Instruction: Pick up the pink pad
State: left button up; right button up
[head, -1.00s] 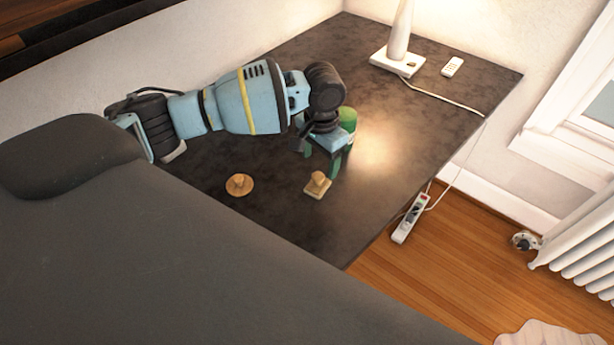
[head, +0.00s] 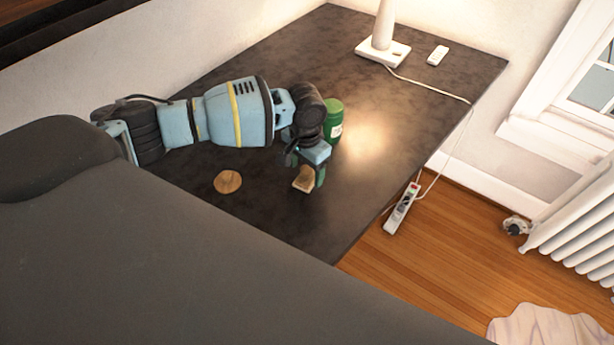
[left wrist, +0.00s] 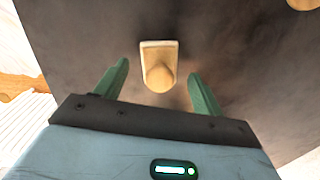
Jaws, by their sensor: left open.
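I see no clearly pink pad on the table. In the left wrist view this piece (left wrist: 158,65) sits between and slightly beyond the green fingertips (left wrist: 159,70), with a gap on each side. In the head view the gripper partly hides it. A round tan piece (head: 228,182) lies to its left on the table. My right gripper is not in view.
A green can (head: 333,120) stands just behind the gripper on the dark table (head: 400,110). A lamp base (head: 382,50) and a white remote (head: 438,55) are at the back. A power strip (head: 401,208) and pale pinkish cloth (head: 540,326) are on the floor side.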

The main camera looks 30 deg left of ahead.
pick_arm(q)
jog(key=shift+f, duration=0.75)
jog(key=shift+c, duration=0.3)
jog(key=c, duration=1.2)
jog(key=shift+r, duration=0.2)
jog(key=shift+r, duration=0.65)
jog(key=shift+d+r, duration=0.2)
jog(key=shift+r, duration=0.9)
jog(key=s+d, duration=0.2)
jog(key=d, duration=0.2)
jog(key=s+d, duration=0.2)
jog(key=d, duration=0.3)
jog(key=s+d+r, duration=0.1)
jog(key=s+d, duration=0.1)
jog(key=d, duration=0.3)
jog(key=shift+s+d+r, duration=0.1)
jog(key=shift+d, duration=0.15)
